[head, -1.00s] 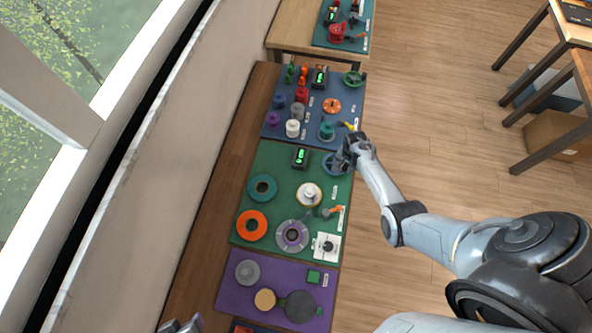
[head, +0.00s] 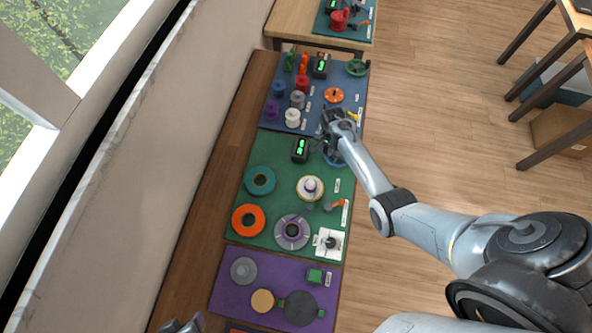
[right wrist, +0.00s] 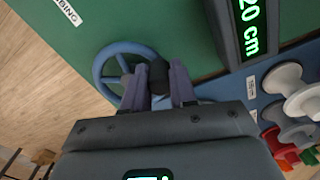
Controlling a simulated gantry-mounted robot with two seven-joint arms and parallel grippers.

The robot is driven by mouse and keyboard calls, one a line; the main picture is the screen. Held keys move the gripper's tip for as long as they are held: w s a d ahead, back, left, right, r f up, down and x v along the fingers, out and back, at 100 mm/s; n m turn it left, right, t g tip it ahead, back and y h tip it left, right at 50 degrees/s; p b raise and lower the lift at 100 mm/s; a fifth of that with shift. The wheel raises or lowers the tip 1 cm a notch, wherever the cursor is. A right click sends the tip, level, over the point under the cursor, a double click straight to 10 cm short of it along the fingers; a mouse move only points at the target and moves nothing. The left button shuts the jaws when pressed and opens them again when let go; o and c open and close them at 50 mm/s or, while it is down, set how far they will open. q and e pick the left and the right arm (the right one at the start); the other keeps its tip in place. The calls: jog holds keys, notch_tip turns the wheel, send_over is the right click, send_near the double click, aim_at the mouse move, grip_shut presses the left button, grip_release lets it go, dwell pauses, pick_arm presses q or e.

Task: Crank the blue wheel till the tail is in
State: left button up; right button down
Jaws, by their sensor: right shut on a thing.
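The blue wheel (head: 337,160) lies at the upper right corner of the green mat, partly hidden under my right gripper (head: 329,140). In the right wrist view the wheel's rim (right wrist: 102,62) shows beyond the fingers. I cannot make out the cord's tail. Only a bit of my left gripper (head: 180,325) shows at the bottom edge.
A blue mat with several spools lies beyond, a purple mat nearer.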

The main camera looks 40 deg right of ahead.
jog(key=d, duration=0.1)
jog(key=w+d, duration=0.1)
jog(key=d, duration=0.1)
jog(key=shift+w+d+b, duration=0.1)
jog(key=shift+w+b, duration=0.1)
jog(key=shift+b, duration=0.2)
jog(key=d, duration=0.1)
jog(key=s+d, duration=0.1)
jog(key=d, duration=0.1)
jog(key=shift+p, duration=0.35)
jog(key=s+p, duration=0.1)
jog(key=s+d+p, duration=0.2)
jog(key=p, duration=0.1)
jog(key=shift+s+r, duration=0.3)
jog(key=shift+r, duration=0.05)
jog(key=s+p, duration=0.2)
jog(key=shift+s+a+f+p, duration=0.1)
jog(key=shift+s+a+p, duration=0.25)
jog(key=shift+p, duration=0.05)
jog(key=shift+s+a+f+p, duration=0.1)
jog(key=shift+s+a+p, duration=0.25)
jog(key=shift+s+p, duration=0.15)
pick_arm(q)
notch_tip(320, 180, up, 7)
pick_arm(e)
jog(key=shift+s+a+f, duration=0.1)
jog(key=shift+s+a, duration=0.05)
jog(key=shift+a, duration=0.05)
pick_arm(q)
jog(key=shift+w+a, duration=0.1)
